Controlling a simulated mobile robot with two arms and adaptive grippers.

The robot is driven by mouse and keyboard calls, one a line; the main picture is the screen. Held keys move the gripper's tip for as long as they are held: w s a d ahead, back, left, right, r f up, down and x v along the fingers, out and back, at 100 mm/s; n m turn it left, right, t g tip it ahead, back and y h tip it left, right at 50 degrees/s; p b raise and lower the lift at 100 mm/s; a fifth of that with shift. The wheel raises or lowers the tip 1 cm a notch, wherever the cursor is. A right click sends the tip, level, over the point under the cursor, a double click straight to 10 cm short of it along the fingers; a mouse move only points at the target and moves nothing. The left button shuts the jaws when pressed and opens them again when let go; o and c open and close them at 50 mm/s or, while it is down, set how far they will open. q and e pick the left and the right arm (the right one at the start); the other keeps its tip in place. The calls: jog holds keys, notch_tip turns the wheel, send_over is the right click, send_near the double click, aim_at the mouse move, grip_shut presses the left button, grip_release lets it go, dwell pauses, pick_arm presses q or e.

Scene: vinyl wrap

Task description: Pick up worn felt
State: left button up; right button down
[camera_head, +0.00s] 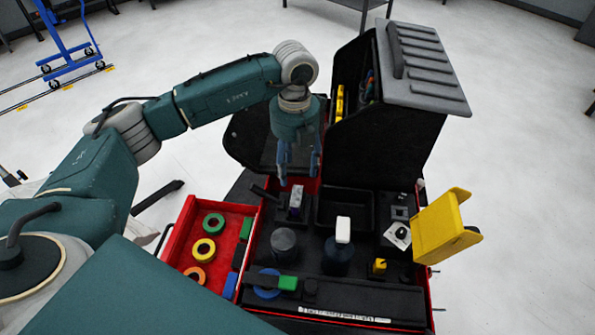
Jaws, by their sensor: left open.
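My left gripper (299,178) points down over the back of the black cart top (310,262), its blue-grey fingers apart and nothing visible between them. Just below the fingertips, a small upright white and purple piece (296,197) stands in a black holder (292,215). A gap seems to lie between the fingertips and this piece. I cannot tell for certain which item is the worn felt. Small green (246,228) and blue (230,285) pieces lie along the right side of the red drawer (178,240). My right gripper is not in view.
Green, yellow and orange tape rings (204,251) lie in the drawer. A white-capped dark bottle (341,250), a grey round lid (284,241) and an empty black bin (343,210) crowd the cart. A tall black case (375,140) stands right of the gripper; a yellow holder (436,228) juts out right.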

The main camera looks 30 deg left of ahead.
aim_at(294, 195)
pick_arm(q)
notch_tip(294, 195, down, 4)
jog(key=shift+s+p, duration=0.1)
jog(key=shift+p, duration=0.65)
jog(key=shift+f, duration=0.4)
jog(key=f+p, duration=0.1)
jog(key=f, duration=0.2)
jog(key=f+p, duration=0.1)
jog(key=shift+s+a+f+p, duration=0.1)
jog(key=shift+s+f+p, duration=0.15)
jog(key=shift+f+p, duration=0.15)
jog(key=shift+f, duration=0.3)
jog(key=c, duration=0.9)
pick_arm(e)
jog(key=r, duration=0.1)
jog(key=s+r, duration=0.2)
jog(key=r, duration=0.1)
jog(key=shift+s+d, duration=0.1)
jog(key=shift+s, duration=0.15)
